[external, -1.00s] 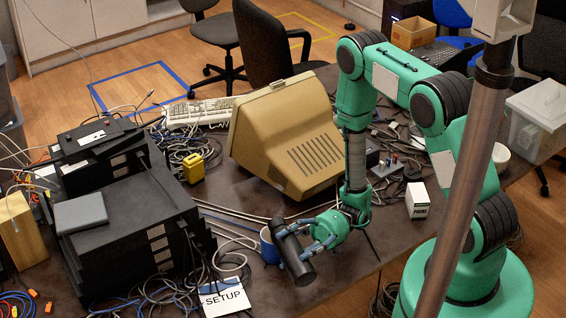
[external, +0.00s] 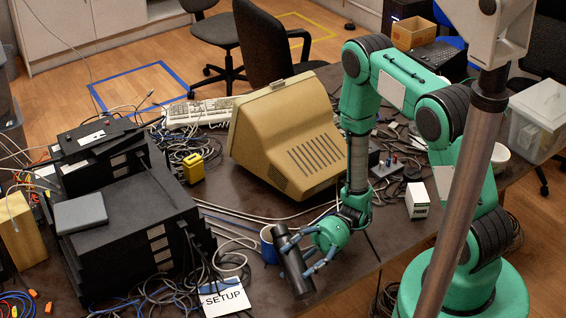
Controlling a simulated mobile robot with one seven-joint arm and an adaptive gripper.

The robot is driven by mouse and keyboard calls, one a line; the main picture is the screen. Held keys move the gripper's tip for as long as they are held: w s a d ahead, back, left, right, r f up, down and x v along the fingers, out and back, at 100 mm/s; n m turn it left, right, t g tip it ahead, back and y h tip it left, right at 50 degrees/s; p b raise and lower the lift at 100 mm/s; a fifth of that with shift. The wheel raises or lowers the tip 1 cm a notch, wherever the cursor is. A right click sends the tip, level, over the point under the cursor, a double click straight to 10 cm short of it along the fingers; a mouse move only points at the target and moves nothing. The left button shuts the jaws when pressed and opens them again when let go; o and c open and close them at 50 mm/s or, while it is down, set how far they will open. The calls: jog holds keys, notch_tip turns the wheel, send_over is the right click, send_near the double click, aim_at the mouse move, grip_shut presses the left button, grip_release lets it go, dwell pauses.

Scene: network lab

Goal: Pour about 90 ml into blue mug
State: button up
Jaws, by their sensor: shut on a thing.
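The blue mug (external: 268,246) stands on the dark table, left of my gripper and partly hidden behind the bottle. My gripper (external: 305,256) is shut on a dark cylindrical bottle (external: 296,273). The bottle is tilted, its upper end leaning left close to the mug's rim and its lower end to the lower right. I cannot tell whether the bottle touches the mug, and no liquid can be made out.
A beige monitor (external: 290,140) stands behind my gripper. Stacked black equipment (external: 135,225) is at the left with tangled cables around it. A white SETUP card (external: 224,298) lies in front of the mug. A small white box (external: 417,200) stands to the right.

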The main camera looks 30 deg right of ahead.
aim_at(292, 261)
jog(key=shift+w, duration=0.15)
dwell(0.5)
jog(key=shift+f+n+h, duration=0.15)
jog(key=shift+n+h, duration=0.15)
jog(key=shift+n, duration=0.3)
jog(key=shift+w+n+p, duration=0.15)
jog(key=shift+n+p, duration=0.15)
jog(key=shift+p, duration=0.2)
jog(key=shift+r+h, duration=0.3)
dwell(1.1)
jog(key=shift+w+d+r+n+t+h+p, duration=0.15)
jog(key=shift+w+r+n+t+h+p, duration=0.2)
jog(key=shift+n+p, duration=0.55)
jog(key=shift+w+d+r+n+h+p, duration=0.1)
jog(key=shift+w+r+n+h+p, duration=0.25)
jog(key=shift+n+p, duration=0.35)
notch_tip(292, 261, down, 3)
jog(key=n+t+h+b, duration=0.1)
jog(key=n, duration=0.1)
jog(key=shift+n+t+b, duration=0.3)
jog(key=shift+t+b, duration=0.05)
jog(key=shift+w+f+n+t+h, duration=0.15)
jog(key=shift+n+t+h, duration=0.25)
jog(key=shift+n, duration=0.3)
jog(key=shift+w+f+n+t+b, duration=0.2)
jog(key=shift+n+t+b, duration=0.2)
jog(key=shift+n+b, duration=0.35)
